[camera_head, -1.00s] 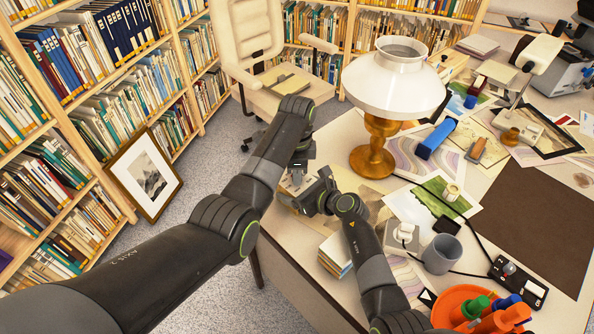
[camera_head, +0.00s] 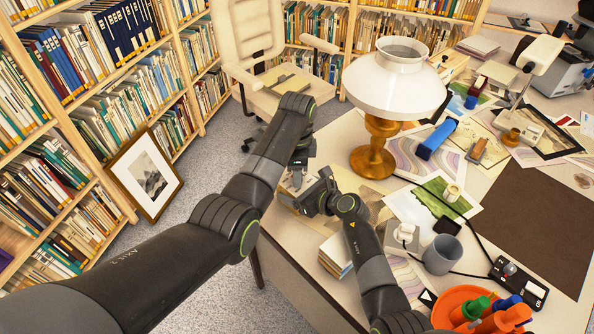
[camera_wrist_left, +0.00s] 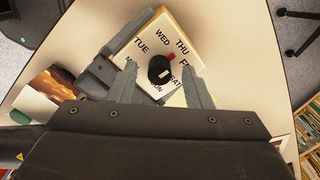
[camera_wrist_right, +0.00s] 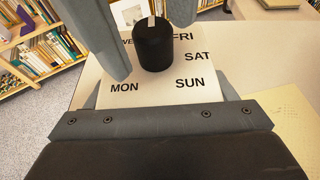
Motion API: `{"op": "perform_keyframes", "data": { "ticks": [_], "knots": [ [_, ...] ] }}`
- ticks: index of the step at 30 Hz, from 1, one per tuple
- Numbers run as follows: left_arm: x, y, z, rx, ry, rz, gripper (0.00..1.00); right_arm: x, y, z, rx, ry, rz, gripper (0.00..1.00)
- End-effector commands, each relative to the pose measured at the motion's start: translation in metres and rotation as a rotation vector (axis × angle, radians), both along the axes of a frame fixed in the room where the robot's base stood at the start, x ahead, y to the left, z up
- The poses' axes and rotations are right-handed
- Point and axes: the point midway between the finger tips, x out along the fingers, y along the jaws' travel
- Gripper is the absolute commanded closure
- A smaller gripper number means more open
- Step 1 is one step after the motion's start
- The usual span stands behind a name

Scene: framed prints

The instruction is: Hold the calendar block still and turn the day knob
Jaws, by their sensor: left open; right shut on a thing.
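The calendar block (camera_head: 289,185) stands near the table's left edge, partly hidden by my arms. Its pale face (camera_wrist_left: 150,45), lettered with weekday names, fills the middle of the left wrist view. The black day knob (camera_wrist_left: 160,69) rises from that face, its red pointer towards THU. My left gripper (camera_wrist_left: 162,72) is open above the face, one finger on each side of the knob; contact is not clear. The knob also shows upright in the right wrist view (camera_wrist_right: 153,46). My right gripper (camera_wrist_right: 160,90) is shut on the block, with fingers at opposite sides.
A white lamp (camera_head: 394,85) with a brass base stands behind the block to the right. A stack of books (camera_head: 336,256) lies near the table's front edge. A grey mug (camera_head: 441,254) and an orange tray (camera_head: 460,297) are further right.

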Motion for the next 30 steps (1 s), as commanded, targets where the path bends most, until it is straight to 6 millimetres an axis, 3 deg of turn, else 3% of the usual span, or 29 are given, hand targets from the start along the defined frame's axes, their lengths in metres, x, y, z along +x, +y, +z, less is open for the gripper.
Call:
{"op": "perform_keyframes", "data": {
  "ticks": [15, 21, 30],
  "knots": [
    [0.001, 0.0, 0.098, 0.0, -0.005, 0.001, 0.55, 0.0, 0.0, -0.001, 0.0, 0.001, 0.001, 0.57],
    [0.0, 0.0, 0.112, 0.0, -0.002, 0.0, 0.55, 0.0, 0.0, -0.001, 0.0, 0.001, 0.001, 0.57],
    [0.0, 0.0, 0.113, 0.0, -0.002, 0.0, 0.55, 0.0, 0.0, -0.001, 0.0, 0.001, 0.001, 0.57]
  ]
}}
